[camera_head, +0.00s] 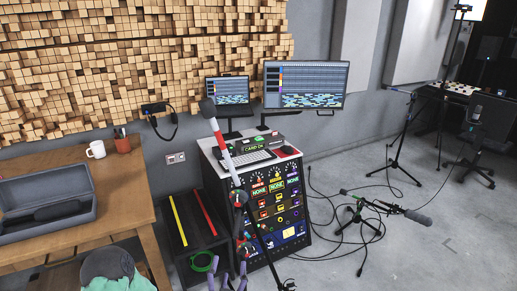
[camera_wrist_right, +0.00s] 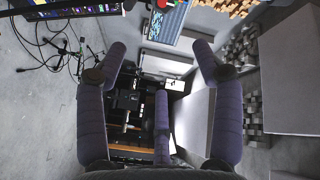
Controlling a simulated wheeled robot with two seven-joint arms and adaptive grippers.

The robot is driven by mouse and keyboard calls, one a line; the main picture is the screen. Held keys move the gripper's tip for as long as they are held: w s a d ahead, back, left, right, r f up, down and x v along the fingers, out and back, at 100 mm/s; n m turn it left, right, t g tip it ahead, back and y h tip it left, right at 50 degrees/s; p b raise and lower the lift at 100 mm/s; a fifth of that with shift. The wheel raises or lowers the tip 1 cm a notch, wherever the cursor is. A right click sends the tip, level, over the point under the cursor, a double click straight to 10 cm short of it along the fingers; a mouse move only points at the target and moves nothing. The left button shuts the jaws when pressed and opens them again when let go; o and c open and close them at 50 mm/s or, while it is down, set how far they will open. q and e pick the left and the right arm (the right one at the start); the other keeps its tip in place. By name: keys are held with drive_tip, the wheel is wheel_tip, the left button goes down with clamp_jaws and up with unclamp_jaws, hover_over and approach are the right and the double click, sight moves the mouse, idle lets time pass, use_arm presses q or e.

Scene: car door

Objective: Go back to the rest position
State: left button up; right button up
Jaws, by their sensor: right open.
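My right gripper (camera_head: 228,279) shows at the bottom edge of the head view, only its purple fingertips in the picture. It is low in front of the black equipment cabinet, with nothing seen between the fingers. In the right wrist view my right gripper (camera_wrist_right: 160,62) has its purple fingers spread wide and empty. No held object shows in either view. My left gripper is not in view.
A cabinet with coloured dials (camera_head: 275,205) carries a keyboard and screens. A wooden desk (camera_head: 120,190) stands left. Microphone stands (camera_head: 398,150) and cables occupy the right floor; some floor (camera_head: 440,250) is clear.

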drive_tip(key=w+d+f+n+g+y+p, duration=0.1)
drive_tip(key=w+d+f+n+g+p, duration=0.25)
drive_tip(key=f, duration=0.75)
drive_tip(key=d+f+n+g+y+p, duration=0.1)
drive_tip(key=d+f+n+g, duration=0.1)
drive_tip(key=d+f+g, duration=0.65)
drive_tip(key=s+d+f+g+y+p, duration=0.1)
drive_tip(key=s+d+f+g, duration=0.1)
drive_tip(key=s+f, duration=0.5)
drive_tip(key=s+d+f+n+g+y+p, duration=0.1)
drive_tip(key=s+d+f+g, duration=0.2)
drive_tip(key=s+f, duration=0.4)
drive_tip(key=s, duration=0.5)
drive_tip(key=shift+d+y, duration=0.3)
drive_tip(key=shift+d, duration=0.1)
